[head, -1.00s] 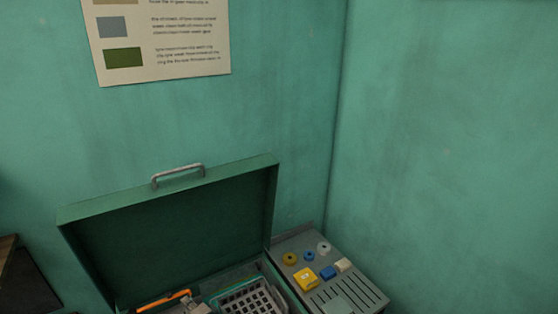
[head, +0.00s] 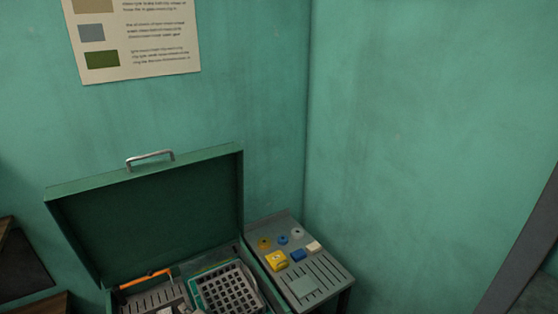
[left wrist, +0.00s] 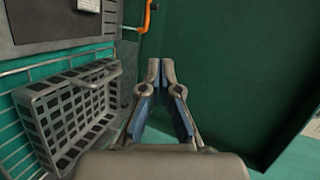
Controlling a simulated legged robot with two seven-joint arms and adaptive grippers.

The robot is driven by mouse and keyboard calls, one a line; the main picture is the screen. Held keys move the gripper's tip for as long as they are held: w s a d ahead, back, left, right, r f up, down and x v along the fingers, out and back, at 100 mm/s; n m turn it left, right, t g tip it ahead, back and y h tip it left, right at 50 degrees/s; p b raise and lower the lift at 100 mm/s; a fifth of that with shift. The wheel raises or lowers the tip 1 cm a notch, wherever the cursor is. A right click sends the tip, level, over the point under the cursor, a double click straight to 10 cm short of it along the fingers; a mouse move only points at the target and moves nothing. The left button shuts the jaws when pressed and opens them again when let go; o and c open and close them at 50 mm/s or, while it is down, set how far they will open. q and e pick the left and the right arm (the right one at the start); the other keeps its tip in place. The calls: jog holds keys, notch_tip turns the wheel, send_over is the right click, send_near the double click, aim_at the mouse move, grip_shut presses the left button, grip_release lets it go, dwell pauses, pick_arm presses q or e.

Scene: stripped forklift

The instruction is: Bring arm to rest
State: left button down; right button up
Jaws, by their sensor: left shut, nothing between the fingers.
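My left gripper (left wrist: 160,70) shows in the left wrist view, with its two fingertips together and nothing between them. It points along the dark green inner face of the case lid (left wrist: 225,60), with a grey basket (left wrist: 70,118) to its left. I cannot tell whether it touches the lid. In the head view, the open green case (head: 150,215) stands at the lower left with its lid raised; grey parts at the bottom edge are too cut off to make out my gripper clearly. My right gripper is in neither view.
The case holds an orange handle (head: 146,279) and a grid-like basket (head: 228,288). Right of it is a grey panel (head: 305,285) with several coloured buttons and knobs. A poster (head: 135,45) hangs on the teal wall. A dark post (head: 520,245) stands at the right edge.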

pick_arm(q)
jog(key=s+f+n+g+h, duration=0.3)
jog(key=s+f+h, duration=0.2)
jog(key=s+f, duration=0.8)
jog(key=s+d+n+g+h, duration=0.2)
jog(key=s+d+h, duration=0.15)
jog(key=s, duration=0.65)
jog(key=s+d+n+g+h, duration=0.1)
jog(key=s+d+h, duration=0.3)
jog(key=s, duration=0.7)
notch_tip(320, 180, down, 35)
jog(key=s+g+y+b, duration=0.2)
jog(key=s+b, duration=0.1)
jog(key=b, duration=0.3)
jog(key=s+a+f+b, duration=0.2)
jog(key=s+f+b, duration=0.2)
jog(key=s+f, duration=1.2)
jog(key=shift+s+a+f+g, duration=0.15)
jog(key=shift+a+f+g, duration=0.2)
jog(key=shift+f, duration=0.35)
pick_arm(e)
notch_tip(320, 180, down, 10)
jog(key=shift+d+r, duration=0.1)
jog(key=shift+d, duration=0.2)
